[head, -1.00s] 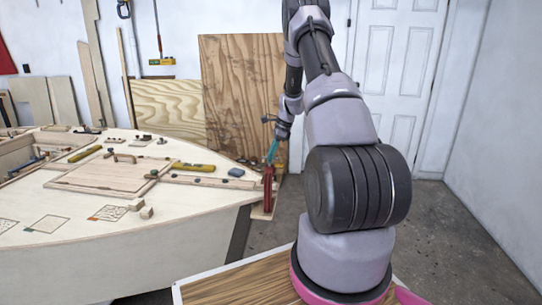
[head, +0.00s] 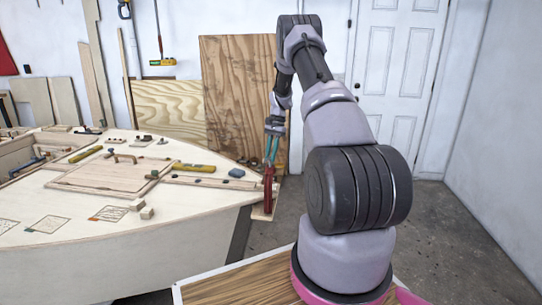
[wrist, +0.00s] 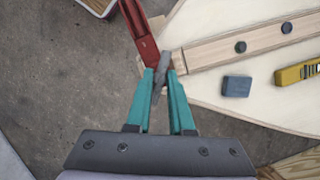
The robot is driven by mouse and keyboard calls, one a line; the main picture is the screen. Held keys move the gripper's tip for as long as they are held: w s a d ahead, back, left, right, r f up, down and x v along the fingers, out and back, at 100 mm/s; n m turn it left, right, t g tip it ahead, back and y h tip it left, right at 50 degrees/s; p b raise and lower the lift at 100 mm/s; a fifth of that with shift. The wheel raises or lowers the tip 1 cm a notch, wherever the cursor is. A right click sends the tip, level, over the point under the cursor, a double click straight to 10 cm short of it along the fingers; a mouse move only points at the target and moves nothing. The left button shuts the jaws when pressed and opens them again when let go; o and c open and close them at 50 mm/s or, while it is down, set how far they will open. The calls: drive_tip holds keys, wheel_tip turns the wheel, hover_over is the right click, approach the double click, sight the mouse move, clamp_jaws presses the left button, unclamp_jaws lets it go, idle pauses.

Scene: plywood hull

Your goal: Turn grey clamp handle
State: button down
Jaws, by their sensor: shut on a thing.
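The red clamp (head: 268,190) hangs at the bow end of the plywood hull, and its red body (wrist: 140,30) also shows at the top of the wrist view. Its grey clamp handle (wrist: 161,75) is a short bar that lies between the teal fingertips of my gripper (wrist: 162,80). The fingers are shut on the handle, one on each side. In the head view my gripper (head: 271,163) points down just above the red clamp, and the handle is too small there to make out.
The pale hull deck (head: 110,215) carries a wooden strip with dark knobs (wrist: 240,47), a blue-grey block (wrist: 237,86) and a yellow tool (wrist: 297,73) near the clamp. Plywood sheets (head: 240,100) lean behind. The grey floor right of the bow is open.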

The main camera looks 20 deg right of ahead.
drive_tip(key=n, duration=0.2)
drive_tip(key=n+g+h, duration=0.1)
drive_tip(key=n, duration=0.1)
drive_tip(key=shift+a+f+n, duration=0.15)
drive_tip(key=shift+n, duration=0.15)
drive_tip(key=shift+a+n+g+h, duration=0.1)
drive_tip(key=shift+n+g+h, duration=0.4)
drive_tip(key=shift+n, duration=1.2)
drive_tip(key=c, duration=0.7)
unclamp_jaws()
drive_tip(key=shift+c, duration=0.2)
